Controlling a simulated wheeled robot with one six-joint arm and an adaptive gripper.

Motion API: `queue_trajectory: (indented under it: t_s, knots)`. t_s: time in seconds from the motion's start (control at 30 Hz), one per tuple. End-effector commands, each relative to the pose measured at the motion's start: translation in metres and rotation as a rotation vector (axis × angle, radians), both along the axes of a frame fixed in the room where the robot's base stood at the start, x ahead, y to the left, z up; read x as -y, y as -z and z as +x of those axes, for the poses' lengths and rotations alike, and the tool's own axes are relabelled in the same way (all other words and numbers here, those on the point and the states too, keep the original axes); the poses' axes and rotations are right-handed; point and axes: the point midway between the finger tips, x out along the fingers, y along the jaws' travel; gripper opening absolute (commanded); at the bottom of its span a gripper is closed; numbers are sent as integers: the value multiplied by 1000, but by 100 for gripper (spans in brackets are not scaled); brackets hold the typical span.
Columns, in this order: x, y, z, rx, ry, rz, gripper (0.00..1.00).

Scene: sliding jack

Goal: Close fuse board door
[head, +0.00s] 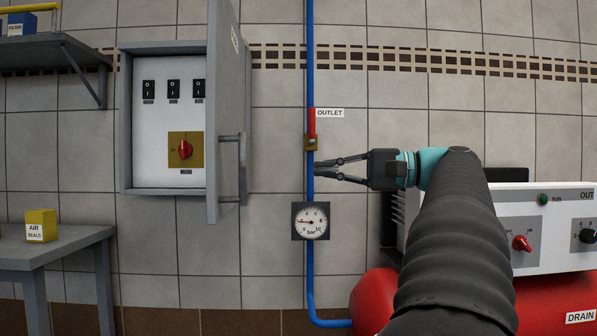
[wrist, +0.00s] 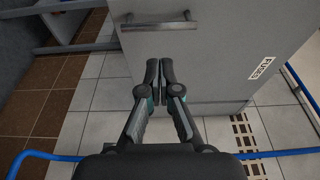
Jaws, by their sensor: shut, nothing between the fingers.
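The fuse board (head: 126,120) is a grey wall box with black switches and a red rotary knob inside. Its grey door (head: 225,80) is hinged on the right and stands wide open, sticking out from the wall. The door's bar handle (head: 242,165) is on the face turned toward my gripper. My gripper (head: 316,169) is shut and empty, to the right of the door and apart from it, in front of the blue pipe. In the wrist view the fingers (wrist: 160,80) point at the door's outer face (wrist: 215,50), with the handle (wrist: 160,23) near the top.
A blue pipe (head: 310,250) with a red-handled outlet valve (head: 311,125) and a pressure gauge (head: 311,221) runs down the wall. A white control unit (head: 535,215) and red tank (head: 375,300) stand at right. A table (head: 50,245) and shelf (head: 55,48) are at left.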

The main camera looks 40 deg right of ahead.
Motion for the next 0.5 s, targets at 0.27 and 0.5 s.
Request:
queue_trajectory:
  t_s: [0.27,0.5]
  knots:
    - [-36,1,37,-1,-5,-1,0]
    - [-65,0,69,-1,-4,-1,0]
